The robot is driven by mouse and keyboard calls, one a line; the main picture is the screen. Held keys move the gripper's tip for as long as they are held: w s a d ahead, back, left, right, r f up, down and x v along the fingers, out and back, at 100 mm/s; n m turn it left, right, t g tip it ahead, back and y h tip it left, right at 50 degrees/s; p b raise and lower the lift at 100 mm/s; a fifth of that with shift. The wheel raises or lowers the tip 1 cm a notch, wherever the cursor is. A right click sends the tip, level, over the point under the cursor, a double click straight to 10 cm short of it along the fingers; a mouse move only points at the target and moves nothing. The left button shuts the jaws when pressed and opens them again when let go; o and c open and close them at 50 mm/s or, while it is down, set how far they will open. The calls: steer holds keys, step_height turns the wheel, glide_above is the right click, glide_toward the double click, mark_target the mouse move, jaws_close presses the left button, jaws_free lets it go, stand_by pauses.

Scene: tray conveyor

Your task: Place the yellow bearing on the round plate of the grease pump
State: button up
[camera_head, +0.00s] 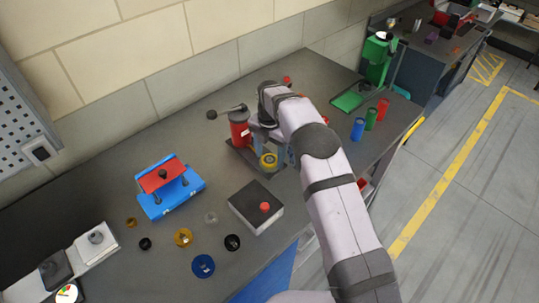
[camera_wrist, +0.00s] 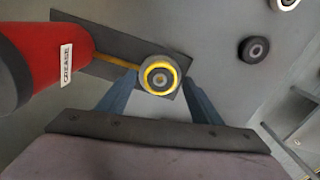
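The yellow bearing (camera_head: 268,161) is at the grease pump's round plate, below my gripper. In the wrist view the yellow bearing (camera_wrist: 160,77) shows as a bright ring with a grey middle, seen from above. The round plate (camera_wrist: 150,60) is a grey disc mostly covered by it. The grease pump (camera_head: 240,128) has a red cylinder, a black lever and a dark base; its red body (camera_wrist: 45,60) fills the left of the wrist view. My gripper (camera_wrist: 161,80) has its two blue fingers apart, one on each side of the bearing. Small gaps seem to show beside it.
A blue press with a red top (camera_head: 170,185) stands left. A grey box with a red button (camera_head: 256,207) is in front. Loose rings, including a gold one (camera_head: 183,237) and a blue one (camera_head: 203,266), lie left of it. Coloured cylinders (camera_head: 371,118) and a green stand (camera_head: 375,65) are right.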

mark_target(272, 160)
steer(key=shift+r, duration=0.15)
step_height(272, 160, up, 12)
steer(key=b, duration=0.2)
steer(key=shift+b, duration=0.35)
steer(key=s+d+m, duration=1)
steer(key=m, duration=0.4)
steer(key=s+d+f+m, duration=0.2)
steer(key=s+m, duration=0.3)
steer(key=s, duration=0.2)
steer(key=s+d+f+m, duration=0.2)
steer(key=s+m, duration=0.3)
steer(key=s, duration=0.3)
steer(key=s+d+f+m, duration=0.2)
steer(key=s+d+m, duration=0.1)
steer(key=s+m, duration=0.2)
steer(key=s, duration=0.2)
steer(key=shift+s, duration=0.35)
